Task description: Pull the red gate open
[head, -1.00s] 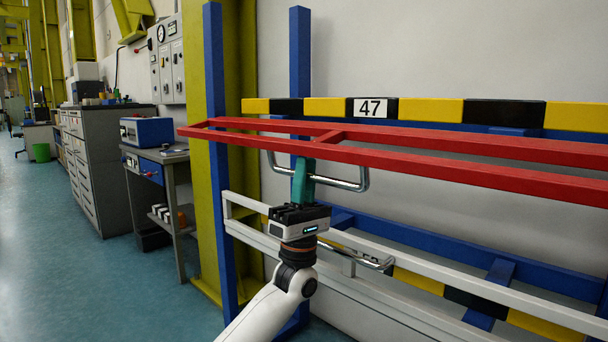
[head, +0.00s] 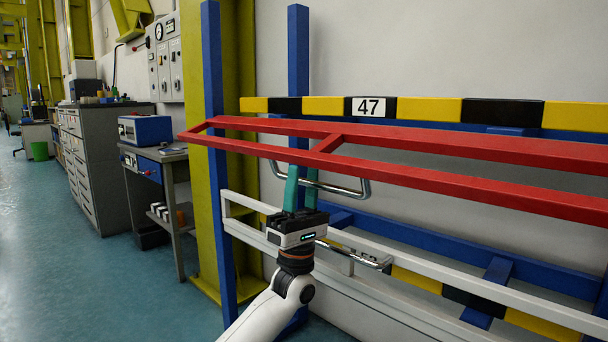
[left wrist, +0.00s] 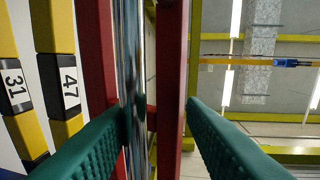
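The red gate (head: 470,186) is a long frame of red rails reaching from the blue posts to the right edge. A chrome handle (head: 345,191) hangs below its front rail. My left gripper (head: 302,182), with teal fingers, points up at the handle from below. Its fingers are spread apart. In the left wrist view, the chrome bar (left wrist: 133,60) runs between the open fingers (left wrist: 158,108), closer to the left finger; I cannot tell if they touch. Red gate rails (left wrist: 172,60) show behind. My right gripper is not in view.
A white gate (head: 450,275) with its own chrome handle (head: 372,262) lies below. Blue posts (head: 214,130) and a yellow column (head: 238,60) stand at left. A striped barrier marked 47 (head: 430,109) runs behind. Floor (head: 60,240) at left is clear.

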